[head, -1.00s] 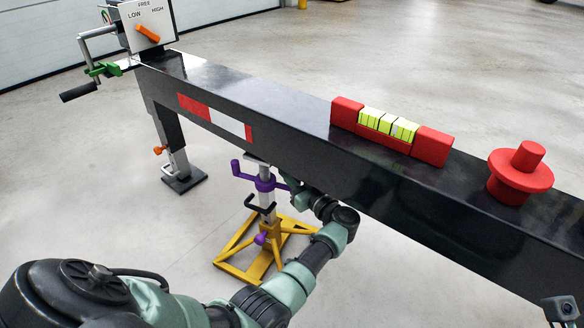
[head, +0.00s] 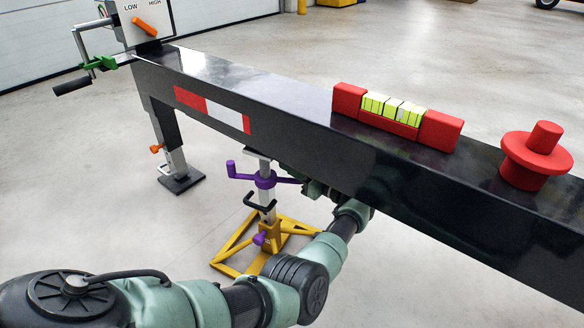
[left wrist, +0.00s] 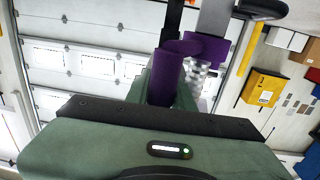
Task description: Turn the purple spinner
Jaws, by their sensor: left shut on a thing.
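The purple spinner (head: 265,180) sits around the upper post of the yellow jack stand (head: 222,266), just under the black beam (head: 300,110). One of its arms ends in an upright knob at the left; another reaches right to my left gripper (head: 304,186). My left gripper is shut on this right arm of the spinner, partly hidden under the beam. In the left wrist view the purple handle (left wrist: 167,72) stands between the fingers, with the purple hub (left wrist: 206,50) on the grey post behind it. My right gripper is out of view.
A red level with yellow vials (head: 395,115) and a red stepped knob (head: 536,155) rest on the beam. A crank (head: 72,86) and a LOW/HIGH box (head: 145,20) are at its far end. A support leg (head: 175,160) stands behind. The floor around the stand is clear.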

